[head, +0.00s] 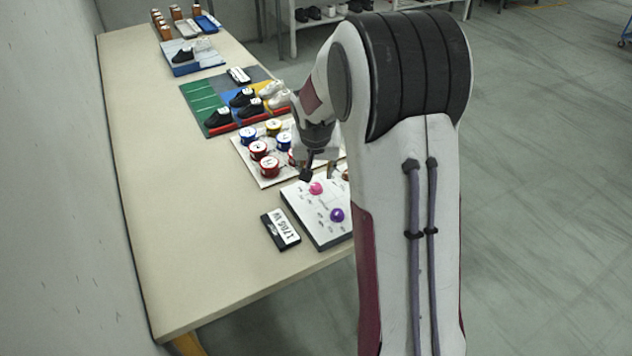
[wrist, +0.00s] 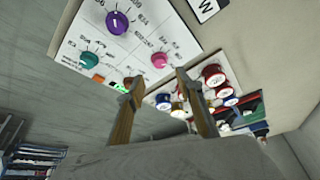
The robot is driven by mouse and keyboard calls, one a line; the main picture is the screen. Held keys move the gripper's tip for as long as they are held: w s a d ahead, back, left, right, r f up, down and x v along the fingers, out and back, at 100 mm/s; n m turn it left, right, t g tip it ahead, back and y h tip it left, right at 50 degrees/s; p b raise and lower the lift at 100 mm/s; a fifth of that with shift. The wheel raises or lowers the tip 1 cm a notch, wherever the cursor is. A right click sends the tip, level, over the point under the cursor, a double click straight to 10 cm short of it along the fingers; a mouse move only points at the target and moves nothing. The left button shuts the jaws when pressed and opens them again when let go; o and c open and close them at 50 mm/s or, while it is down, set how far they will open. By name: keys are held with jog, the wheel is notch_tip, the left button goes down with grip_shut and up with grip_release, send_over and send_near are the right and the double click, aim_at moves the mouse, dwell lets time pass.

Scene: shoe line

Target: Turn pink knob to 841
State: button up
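The pink knob (head: 316,188) sits on a white control panel (head: 309,207) near the table's front edge. In the wrist view the pink knob (wrist: 160,60) is on the panel (wrist: 72,45), just beyond my fingertips. The marks around it are too small to read. My gripper (head: 318,170) is above the far part of the panel, apart from the pink knob. In the wrist view my gripper (wrist: 157,84) has its two fingers spread with nothing between them. A purple knob (head: 337,214) is also on the panel, and a teal knob (wrist: 89,60) shows in the wrist view.
A black-and-white label block (head: 281,230) lies left of the panel. Several red, blue and yellow round cans (head: 258,150) stand on a board behind it. Shoes on a coloured mat (head: 203,97) lie farther back. The table's left side (head: 150,180) is clear.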

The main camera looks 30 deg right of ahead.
aim_at(316, 185)
jog(key=shift+x, duration=3.75)
grip_shut()
